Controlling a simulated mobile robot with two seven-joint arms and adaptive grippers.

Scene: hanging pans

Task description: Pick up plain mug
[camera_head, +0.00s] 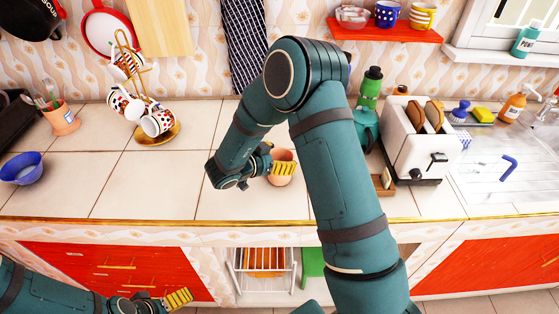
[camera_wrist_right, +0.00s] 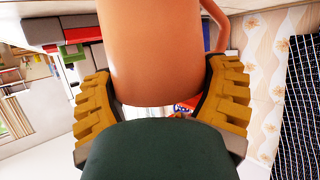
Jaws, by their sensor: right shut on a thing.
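The plain mug (camera_head: 281,154) is orange-tan and stands out against the pale tiled counter in the middle of the head view. My right gripper (camera_head: 284,168) is at the mug, with its yellow fingers against it. In the right wrist view the mug (camera_wrist_right: 155,50) fills the space between the two yellow fingers (camera_wrist_right: 160,105), and part of its handle shows at the right. I cannot tell whether its base touches the counter. My left gripper (camera_head: 178,298) is low at the left, in front of the red cabinet and away from the mug; its opening is unclear.
A mug tree (camera_head: 155,138) with patterned mugs stands at the left, near a utensil pot (camera_head: 61,118) and a blue bowl (camera_head: 22,168). A toaster (camera_head: 415,140) and a green bottle (camera_head: 370,88) stand right of my right arm. Counter left of the mug is clear.

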